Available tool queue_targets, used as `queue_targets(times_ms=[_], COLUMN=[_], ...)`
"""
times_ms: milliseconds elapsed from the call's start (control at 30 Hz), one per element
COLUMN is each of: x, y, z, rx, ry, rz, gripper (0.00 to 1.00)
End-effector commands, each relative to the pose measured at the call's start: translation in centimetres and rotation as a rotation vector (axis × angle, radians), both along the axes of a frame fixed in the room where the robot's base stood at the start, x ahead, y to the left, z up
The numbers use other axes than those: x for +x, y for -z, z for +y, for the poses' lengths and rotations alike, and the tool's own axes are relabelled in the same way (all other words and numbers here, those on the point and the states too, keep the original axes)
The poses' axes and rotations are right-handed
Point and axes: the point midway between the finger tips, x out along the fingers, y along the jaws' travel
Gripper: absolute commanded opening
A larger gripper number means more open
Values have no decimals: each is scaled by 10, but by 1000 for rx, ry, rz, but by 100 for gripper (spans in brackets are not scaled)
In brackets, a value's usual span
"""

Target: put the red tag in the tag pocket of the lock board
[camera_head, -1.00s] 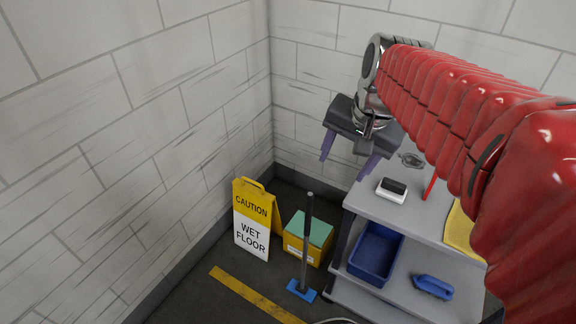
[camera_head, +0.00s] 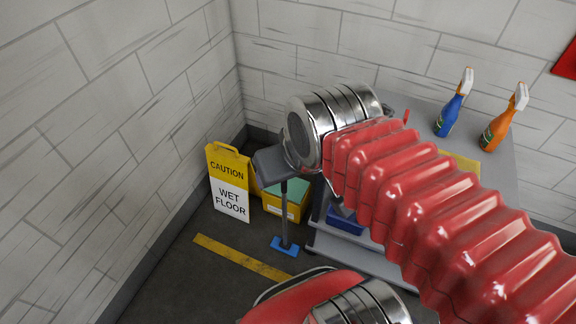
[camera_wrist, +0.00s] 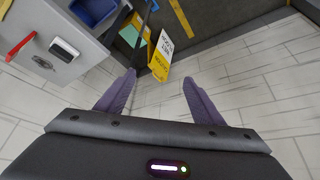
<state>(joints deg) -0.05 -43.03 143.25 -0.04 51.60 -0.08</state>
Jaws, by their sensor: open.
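My gripper (camera_wrist: 158,80) is open and empty, its two purple fingers apart over free space in the wrist view. In the head view its dark body hangs left of the trolley, and its fingers are hidden. I cannot make out the red tag, the lock board or its pocket in either view. A red panel (camera_head: 567,62) shows only partly on the wall at the right edge; I cannot tell whether it is the lock board. A thin red stick (camera_wrist: 20,45) lies on the trolley top.
The grey trolley (camera_head: 495,170) carries a blue spray bottle (camera_head: 452,106) and an orange one (camera_head: 502,120); my arm covers much of it. A yellow wet floor sign (camera_head: 228,180), a yellow box (camera_head: 290,203) and a blue-footed pole (camera_head: 284,246) stand left. Floor is clear front left.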

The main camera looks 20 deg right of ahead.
Motion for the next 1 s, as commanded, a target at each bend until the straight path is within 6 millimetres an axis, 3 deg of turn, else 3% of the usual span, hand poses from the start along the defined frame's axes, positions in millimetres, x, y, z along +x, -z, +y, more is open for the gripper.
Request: queue_targets(times_ms=[267,433,633,1000], x=[0,1,11,46], y=[0,8,27,31], z=[-2,-18,-57,-136], rx=[1,2,14,72], ry=[8,66,196,403], rz=[0,29,118,215], gripper=[62,62,62,62])
